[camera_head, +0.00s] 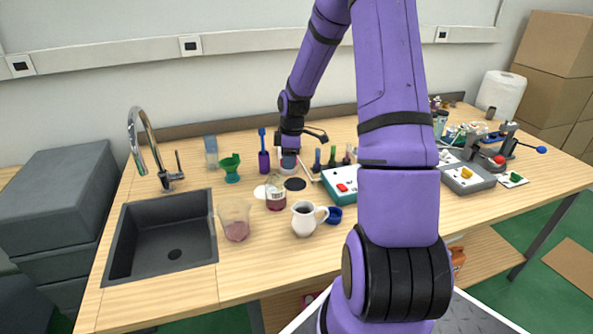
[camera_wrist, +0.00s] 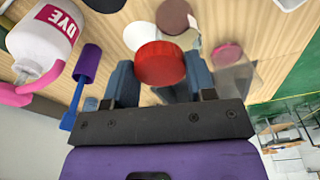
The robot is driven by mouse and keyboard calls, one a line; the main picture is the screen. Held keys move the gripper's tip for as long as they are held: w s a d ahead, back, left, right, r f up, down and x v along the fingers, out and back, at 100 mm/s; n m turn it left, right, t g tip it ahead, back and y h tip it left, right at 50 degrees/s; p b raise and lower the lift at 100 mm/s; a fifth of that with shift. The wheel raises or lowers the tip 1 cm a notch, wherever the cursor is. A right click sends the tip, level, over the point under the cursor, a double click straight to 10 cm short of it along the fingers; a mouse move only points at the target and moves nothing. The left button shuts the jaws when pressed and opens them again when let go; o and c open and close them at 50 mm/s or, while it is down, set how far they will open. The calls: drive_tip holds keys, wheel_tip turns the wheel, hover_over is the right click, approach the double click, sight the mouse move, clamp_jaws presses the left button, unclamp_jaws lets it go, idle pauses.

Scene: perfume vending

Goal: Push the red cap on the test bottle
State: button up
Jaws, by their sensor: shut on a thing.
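The red cap (camera_wrist: 160,64) shows large in the wrist view, between the two blue-grey fingers of my gripper (camera_wrist: 160,82). The test bottle under the cap is mostly hidden; only a dim glassy part (camera_wrist: 177,92) shows between the fingers. My gripper is shut on this bottle. In the head view my gripper (camera_head: 289,152) is low over the back middle of the table, with the greyish bottle (camera_head: 288,162) at its tip. The red cap cannot be made out there. Nothing is seen pressing on the cap.
A dark disc (camera_head: 295,184) and a cream disc (camera_head: 259,193) lie in front of my gripper. A purple holder (camera_head: 264,162) with a blue tool stands left. A jar (camera_head: 275,193), mug (camera_head: 304,218) and beaker (camera_head: 236,220) stand nearer. A teal-sided box (camera_head: 343,184) is right.

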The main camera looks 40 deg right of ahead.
drive_tip(key=a+r, duration=0.5)
drive_tip(key=r, duration=0.1)
wheel_tip(320, 180, down, 6)
drive_tip(key=shift+w+d+f+m, duration=0.2)
drive_tip(key=shift+w+m, duration=0.1)
drive_tip(key=shift+w, duration=0.15)
drive_tip(key=shift+f, duration=0.1)
idle(2.1)
drive_tip(key=o, duration=1.3)
drive_tip(key=shift+o, duration=0.2)
wheel_tip(320, 180, up, 7)
idle(0.7)
drive_tip(key=shift+c, duration=0.5)
